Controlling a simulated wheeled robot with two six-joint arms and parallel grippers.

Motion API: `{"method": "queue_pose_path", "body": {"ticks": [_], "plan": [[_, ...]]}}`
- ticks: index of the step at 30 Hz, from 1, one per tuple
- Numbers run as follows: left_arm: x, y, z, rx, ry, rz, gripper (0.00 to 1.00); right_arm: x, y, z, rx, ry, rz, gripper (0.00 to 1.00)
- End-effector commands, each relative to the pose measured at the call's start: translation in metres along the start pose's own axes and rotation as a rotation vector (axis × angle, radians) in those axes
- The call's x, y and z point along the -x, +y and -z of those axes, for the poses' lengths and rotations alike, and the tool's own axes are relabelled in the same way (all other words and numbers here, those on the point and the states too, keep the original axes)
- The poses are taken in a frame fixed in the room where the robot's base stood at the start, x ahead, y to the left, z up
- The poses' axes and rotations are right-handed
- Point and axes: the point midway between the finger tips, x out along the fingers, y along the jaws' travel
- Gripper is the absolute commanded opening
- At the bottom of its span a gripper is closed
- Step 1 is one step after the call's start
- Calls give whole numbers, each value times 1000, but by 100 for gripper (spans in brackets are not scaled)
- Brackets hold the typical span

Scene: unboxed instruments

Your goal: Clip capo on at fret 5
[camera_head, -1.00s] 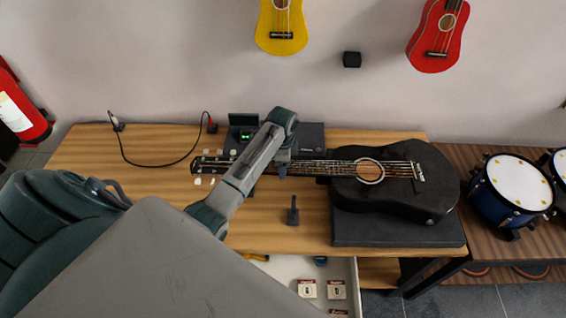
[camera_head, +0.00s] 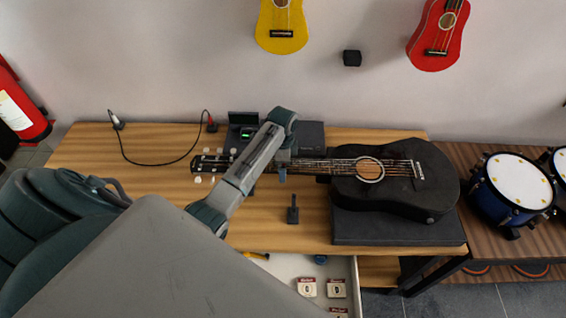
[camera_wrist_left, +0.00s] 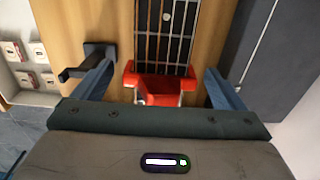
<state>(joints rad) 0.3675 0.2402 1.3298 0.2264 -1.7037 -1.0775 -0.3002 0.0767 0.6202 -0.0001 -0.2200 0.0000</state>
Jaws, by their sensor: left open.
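The black guitar (camera_head: 405,180) lies on its back with its neck (camera_head: 315,166) pointing left. A red capo (camera_wrist_left: 158,85) sits across the strings and fretboard in the left wrist view; my arm hides it in the head view. My left gripper (camera_wrist_left: 160,88) is open, with one blue finger on each side of the capo and visible gaps to both. It hangs over the neck in the head view (camera_head: 283,168). I cannot tell which fret the capo is at. My right gripper is not in view.
A small dark stand (camera_head: 292,212) is on the wooden table (camera_head: 140,200) in front of the neck. A black mat (camera_head: 385,233) lies under the guitar body. An open drawer (camera_head: 280,272) with small boxes is at the front. A box with a green display (camera_head: 246,132) stands behind.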

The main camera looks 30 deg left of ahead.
Motion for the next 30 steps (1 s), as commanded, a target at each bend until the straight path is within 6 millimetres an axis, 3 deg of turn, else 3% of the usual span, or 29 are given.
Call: {"method": "queue_pose_path", "body": {"ticks": [5,15,18,30], "plan": [[13,-2,0,0,2,4,92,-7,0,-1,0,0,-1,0],[79,-1,0,0,2,6,92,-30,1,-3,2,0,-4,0],[98,0,0,1,0,2,92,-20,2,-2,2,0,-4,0],[108,0,0,0,0,0,92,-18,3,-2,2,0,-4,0]]}}
